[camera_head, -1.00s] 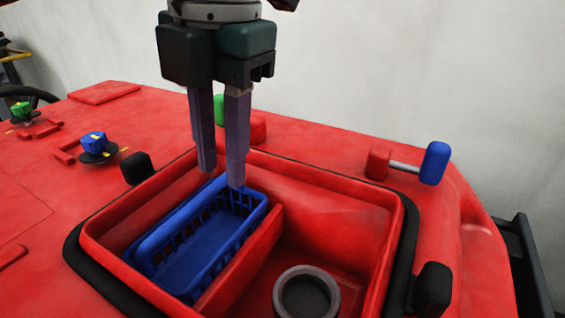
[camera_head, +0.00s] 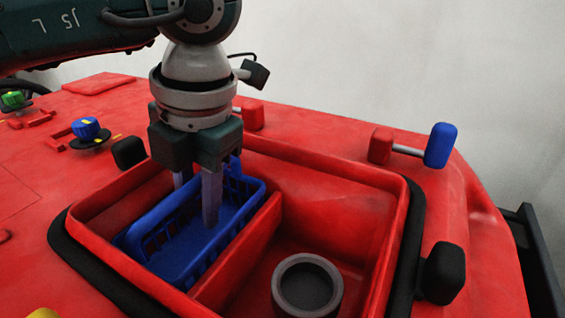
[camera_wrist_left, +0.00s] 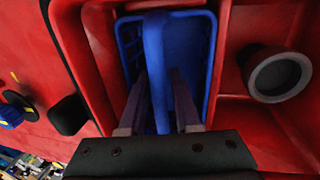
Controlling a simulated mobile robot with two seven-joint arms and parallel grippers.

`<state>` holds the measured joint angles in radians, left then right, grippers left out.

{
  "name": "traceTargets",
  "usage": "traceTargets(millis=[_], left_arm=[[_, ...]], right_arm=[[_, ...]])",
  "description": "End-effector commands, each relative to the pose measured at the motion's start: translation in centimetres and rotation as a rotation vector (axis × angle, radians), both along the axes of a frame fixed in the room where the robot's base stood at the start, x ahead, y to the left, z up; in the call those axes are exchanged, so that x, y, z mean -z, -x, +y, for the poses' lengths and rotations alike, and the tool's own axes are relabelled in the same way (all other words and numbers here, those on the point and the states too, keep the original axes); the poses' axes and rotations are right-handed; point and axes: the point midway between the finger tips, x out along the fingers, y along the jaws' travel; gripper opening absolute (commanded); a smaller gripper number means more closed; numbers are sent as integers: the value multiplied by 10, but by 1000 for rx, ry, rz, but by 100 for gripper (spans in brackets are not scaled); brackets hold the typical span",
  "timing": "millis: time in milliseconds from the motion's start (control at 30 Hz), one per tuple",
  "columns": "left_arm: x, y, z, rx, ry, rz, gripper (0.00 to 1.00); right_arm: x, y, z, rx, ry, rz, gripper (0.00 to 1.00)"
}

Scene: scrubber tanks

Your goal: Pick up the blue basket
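The blue basket (camera_head: 190,262) sits in the left compartment of the red tank opening, with slatted sides. It also shows in the left wrist view (camera_wrist_left: 201,45), where its raised handle (camera_wrist_left: 155,50) runs down the middle. My left gripper (camera_head: 196,205) points down into the basket, its fingers apart. In the left wrist view, the fingers of my left gripper (camera_wrist_left: 161,78) stand on either side of the handle, with gaps showing. Part of the basket's far end is hidden behind the gripper. My right gripper is not in view.
A red divider wall (camera_head: 240,255) separates the basket from the right compartment, which holds a grey round pipe (camera_head: 307,287). The red rim (camera_head: 340,165) surrounds both. Black latches (camera_head: 442,273) and a blue knob (camera_head: 440,145) stand outside the rim.

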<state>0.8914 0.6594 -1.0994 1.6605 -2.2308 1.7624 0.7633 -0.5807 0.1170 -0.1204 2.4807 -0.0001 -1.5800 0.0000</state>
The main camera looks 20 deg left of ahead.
Motion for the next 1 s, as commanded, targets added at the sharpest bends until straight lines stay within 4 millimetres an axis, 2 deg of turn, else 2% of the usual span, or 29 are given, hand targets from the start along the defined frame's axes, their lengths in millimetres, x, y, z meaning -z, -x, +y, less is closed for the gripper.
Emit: traceTargets(millis=[67,300,367,1000], left_arm=[[0,0,0,1,0,0,31],[0,0,0,1,0,1,4],[0,0,0,1,0,1,0],[-1,0,0,1,1,1,0]], right_arm=[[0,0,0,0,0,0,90],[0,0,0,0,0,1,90],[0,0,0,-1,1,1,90],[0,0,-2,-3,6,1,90]])
